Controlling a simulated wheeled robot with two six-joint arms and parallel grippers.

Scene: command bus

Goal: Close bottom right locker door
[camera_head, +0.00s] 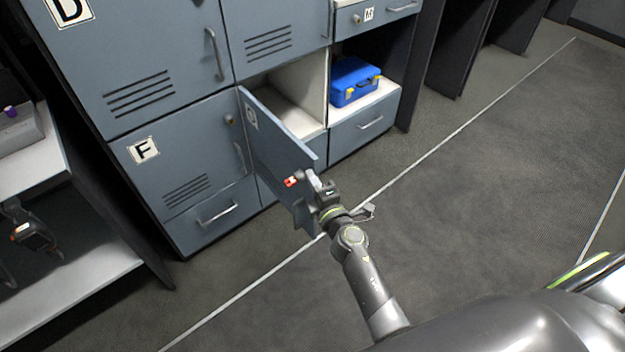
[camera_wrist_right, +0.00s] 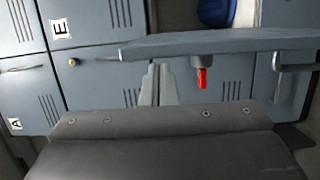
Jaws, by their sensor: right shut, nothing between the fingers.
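The open blue-grey locker door (camera_head: 275,150) swings out from the lower right part of the locker, with its shelf opening showing behind it. In the right wrist view the door (camera_wrist_right: 225,42) crosses the picture as a long panel seen near its edge. A red tab (camera_head: 291,181) is near its free end; it also shows in the right wrist view (camera_wrist_right: 202,79). My right gripper (camera_head: 312,183) is by the free end, shut and empty. Its fingers (camera_wrist_right: 158,85) are close to the door; I cannot tell whether they touch. My left gripper is out of view.
A blue case (camera_head: 353,82) sits in the open compartment to the right of the door. Closed door F (camera_head: 190,150) is on the left. A white shelf unit (camera_head: 70,290) stands at far left. The floor (camera_head: 470,190) to the right is clear.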

